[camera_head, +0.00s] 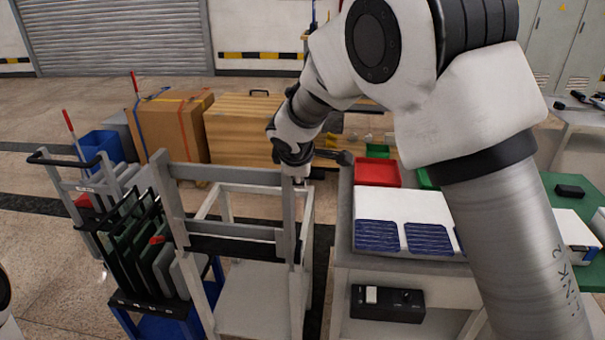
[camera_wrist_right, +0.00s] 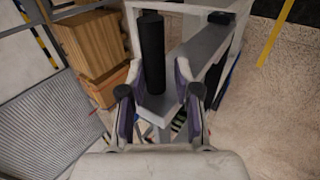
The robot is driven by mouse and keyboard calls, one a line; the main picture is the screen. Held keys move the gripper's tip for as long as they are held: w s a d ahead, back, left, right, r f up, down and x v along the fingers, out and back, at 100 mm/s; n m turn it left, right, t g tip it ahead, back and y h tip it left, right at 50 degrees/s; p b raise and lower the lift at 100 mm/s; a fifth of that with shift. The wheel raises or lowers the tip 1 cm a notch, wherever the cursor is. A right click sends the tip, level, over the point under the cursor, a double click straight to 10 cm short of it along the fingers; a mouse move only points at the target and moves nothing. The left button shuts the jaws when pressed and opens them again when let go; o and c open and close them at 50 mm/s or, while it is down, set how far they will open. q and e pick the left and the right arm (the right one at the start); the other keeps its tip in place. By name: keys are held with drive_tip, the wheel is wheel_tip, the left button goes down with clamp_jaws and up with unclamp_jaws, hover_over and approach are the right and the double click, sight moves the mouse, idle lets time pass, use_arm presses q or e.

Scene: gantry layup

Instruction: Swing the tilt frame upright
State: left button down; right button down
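The grey tilt frame (camera_head: 225,175) stands left of the middle in the head view, with a top crossbar, side posts and a black lower bar. Its exact lean is hard to judge. My right gripper (camera_head: 300,178) is at its upper right corner, partly hidden by my wrist. In the right wrist view, my right gripper (camera_wrist_right: 160,75) has its fingers apart, on either side of a black cylindrical grip (camera_wrist_right: 152,45) at a grey bar (camera_wrist_right: 195,50). A gap shows beside the grip on the right. My left gripper is not in view.
A rack with dark panels (camera_head: 125,245) stands close to the frame's left. A bench (camera_head: 350,258) with blue panels (camera_head: 377,236) and a black control box (camera_head: 387,303) is at its right. A wooden crate (camera_head: 240,130) and a cardboard box (camera_head: 170,125) stand behind.

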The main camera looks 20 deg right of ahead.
drive_tip(key=shift+s+f, duration=0.5)
drive_tip(key=shift+f, duration=0.35)
drive_tip(key=c, duration=1)
unclamp_jaws()
drive_tip(key=shift+a+r, duration=0.15)
drive_tip(key=shift+a, duration=0.05)
drive_tip(key=shift+r, duration=0.15)
drive_tip(key=v, duration=1.1)
drive_tip(key=shift+a+r, duration=0.15)
drive_tip(key=shift+r, duration=0.3)
